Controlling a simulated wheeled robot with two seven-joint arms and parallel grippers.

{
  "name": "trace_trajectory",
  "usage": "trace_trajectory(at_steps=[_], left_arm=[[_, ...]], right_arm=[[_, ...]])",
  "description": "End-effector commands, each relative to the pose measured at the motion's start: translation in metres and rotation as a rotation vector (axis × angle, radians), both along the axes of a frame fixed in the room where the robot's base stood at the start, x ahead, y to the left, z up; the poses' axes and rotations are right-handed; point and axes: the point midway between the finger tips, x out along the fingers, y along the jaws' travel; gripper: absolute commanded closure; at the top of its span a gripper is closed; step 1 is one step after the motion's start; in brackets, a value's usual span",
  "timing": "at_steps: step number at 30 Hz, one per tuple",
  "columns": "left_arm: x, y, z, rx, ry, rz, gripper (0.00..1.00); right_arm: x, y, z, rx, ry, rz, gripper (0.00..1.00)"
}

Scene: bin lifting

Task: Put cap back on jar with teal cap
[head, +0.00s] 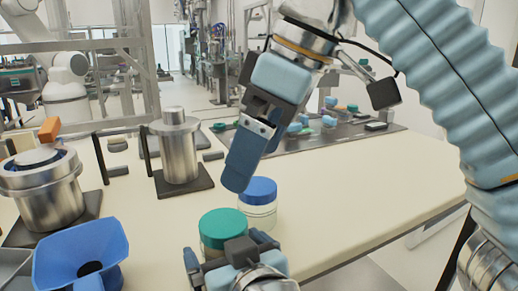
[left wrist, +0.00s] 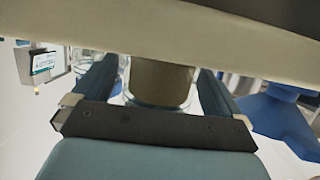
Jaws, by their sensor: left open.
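The teal cap (head: 223,226) sits at the front of the table, with clear glass of a jar (head: 212,252) just below it. My left gripper (head: 232,250) is at the bottom of the head view, its fingers open around the jar's near side. In the left wrist view, the open fingers (left wrist: 158,88) stand on either side of a brownish, glass-edged body (left wrist: 160,82); contact cannot be told. My right gripper (head: 240,165) hangs from above, seen edge-on, near a jar with a blue cap (head: 258,190); its opening cannot be judged.
A blue funnel (head: 80,255) stands at the front left, also in the left wrist view (left wrist: 280,115). Two steel vessels (head: 177,150) (head: 48,195) stand on dark bases to the left. A dark mat (head: 320,138) with small items lies behind. The table's right side is clear.

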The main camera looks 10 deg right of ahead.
Motion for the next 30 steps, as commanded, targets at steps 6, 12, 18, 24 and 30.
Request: trace_trajectory(at_steps=[6, 12, 18, 24, 30], left_arm=[[-0.033, -0.012, 0.009, -0.002, -0.002, -0.004, 0.0], [-0.076, -0.026, 0.023, 0.0, 0.0, -0.005, 0.0], [-0.108, -0.036, 0.034, -0.001, 0.0, -0.003, 0.0], [-0.121, -0.039, 0.039, -0.001, 0.0, -0.002, 0.0], [-0.122, -0.039, 0.039, 0.0, 0.0, -0.001, 0.0]], right_arm=[[0.0, 0.0, -0.008, 0.0, 0.0, 0.0, 0.0], [0.0, 0.0, -0.013, 0.0, 0.0, 0.0, 0.0], [0.0, 0.0, -0.016, 0.0, 0.0, 0.0, 0.0], [0.0, 0.0, -0.016, 0.0, 0.0, 0.0, 0.0], [0.0, 0.0, -0.016, 0.0, 0.0, 0.0, 0.0]])
